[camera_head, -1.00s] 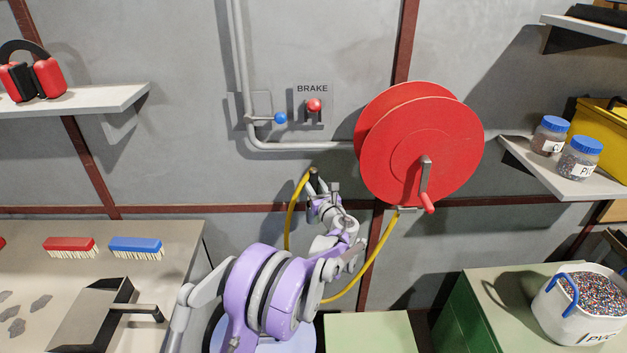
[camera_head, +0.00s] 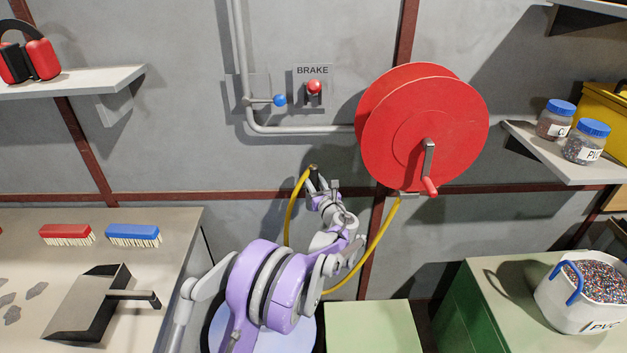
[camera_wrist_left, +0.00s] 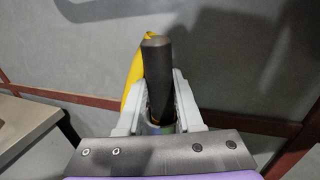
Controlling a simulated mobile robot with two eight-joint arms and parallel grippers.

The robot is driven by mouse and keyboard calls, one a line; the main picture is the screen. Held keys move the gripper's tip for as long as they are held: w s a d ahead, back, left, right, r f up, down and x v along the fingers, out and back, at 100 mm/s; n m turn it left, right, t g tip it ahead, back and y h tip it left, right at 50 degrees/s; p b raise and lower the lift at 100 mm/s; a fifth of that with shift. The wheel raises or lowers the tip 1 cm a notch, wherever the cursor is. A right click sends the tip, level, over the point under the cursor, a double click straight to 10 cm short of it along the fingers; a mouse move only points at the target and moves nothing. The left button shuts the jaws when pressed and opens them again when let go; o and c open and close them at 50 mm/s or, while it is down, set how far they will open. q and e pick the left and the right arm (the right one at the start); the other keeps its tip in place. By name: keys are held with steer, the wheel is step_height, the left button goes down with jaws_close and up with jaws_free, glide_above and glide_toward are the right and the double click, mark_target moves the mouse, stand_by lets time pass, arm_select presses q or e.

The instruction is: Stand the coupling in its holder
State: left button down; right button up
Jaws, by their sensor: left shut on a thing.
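My left gripper (camera_head: 318,185) is raised in front of the grey wall, left of and below the red reel. It is shut on the coupling (camera_head: 313,179), a dark cylinder. In the left wrist view the coupling (camera_wrist_left: 158,80) stands nearly upright between the two pale fingers (camera_wrist_left: 155,112), its tip pointing up. The yellow hose (camera_head: 289,215) loops by the coupling's left side, and a yellow length runs from below the reel down behind my arm. I cannot make out a holder for the coupling in either view. My right gripper is not in view.
The red reel (camera_head: 413,125) with its crank (camera_head: 429,170) hangs on the wall. A grey pipe with a blue-knobbed lever (camera_head: 279,100) and a red brake knob (camera_head: 314,87) are above. A bench with a dustpan (camera_head: 83,305) stands left, a green cabinet (camera_head: 485,290) right.

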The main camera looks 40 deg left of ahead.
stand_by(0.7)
arm_select(q)
steer(key=shift+c, duration=2.4)
jaws_free()
steer(key=shift+d, duration=0.1)
steer(key=b+v, duration=0.1)
steer(key=v, duration=0.9)
steer(key=shift+s+d+b, duration=0.25)
steer(key=shift+d+b, duration=0.05)
steer(key=shift+s, duration=0.1)
